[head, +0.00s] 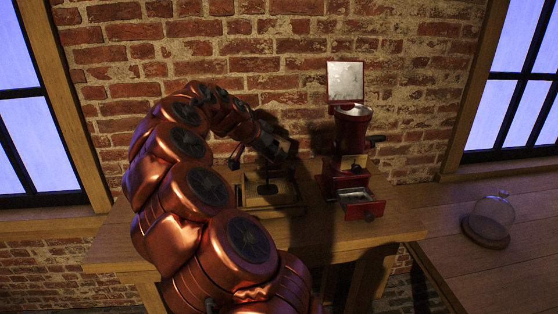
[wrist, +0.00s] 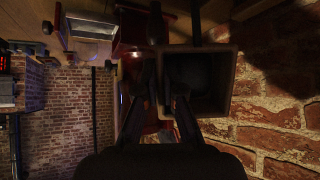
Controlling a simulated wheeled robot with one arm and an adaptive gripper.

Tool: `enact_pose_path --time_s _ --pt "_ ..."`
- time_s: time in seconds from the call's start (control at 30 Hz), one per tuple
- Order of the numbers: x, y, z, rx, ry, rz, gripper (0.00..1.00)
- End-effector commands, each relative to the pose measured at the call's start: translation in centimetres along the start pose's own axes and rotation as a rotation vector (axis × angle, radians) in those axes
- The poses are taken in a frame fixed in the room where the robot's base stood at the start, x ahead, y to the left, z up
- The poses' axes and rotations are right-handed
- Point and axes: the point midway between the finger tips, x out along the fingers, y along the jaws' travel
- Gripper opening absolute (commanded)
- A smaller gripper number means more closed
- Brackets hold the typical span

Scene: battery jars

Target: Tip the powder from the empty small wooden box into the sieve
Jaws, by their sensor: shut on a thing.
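My gripper (wrist: 165,95) is shut on one wall of a small dark wooden box (wrist: 232,85). In the wrist view the box's open side faces the camera, and its inside is too dark to show any powder. In the head view my gripper (head: 268,150) and the box (head: 287,150) are held tilted, close to the brick wall, above the back of the table.
A red grinder (head: 351,130) with its lid up and its drawer (head: 361,207) pulled out stands right of the frame. The grinder's red body (wrist: 135,32) also shows in the wrist view. A glass dome (head: 492,215) stands on the right-hand counter. The table's front right is clear.

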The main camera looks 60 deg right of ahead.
Motion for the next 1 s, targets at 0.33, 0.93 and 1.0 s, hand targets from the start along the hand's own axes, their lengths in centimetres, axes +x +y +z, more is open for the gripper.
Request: enact_pose_path --time_s 0.33,0.93,1.0 --pt "0.1 0.0 0.8 -0.002 0.140 0.000 0.00" --pt "-0.3 0.1 1.4 0.000 0.366 0.001 0.00" --pt "-0.3 0.1 1.5 -0.001 0.393 0.001 0.00"
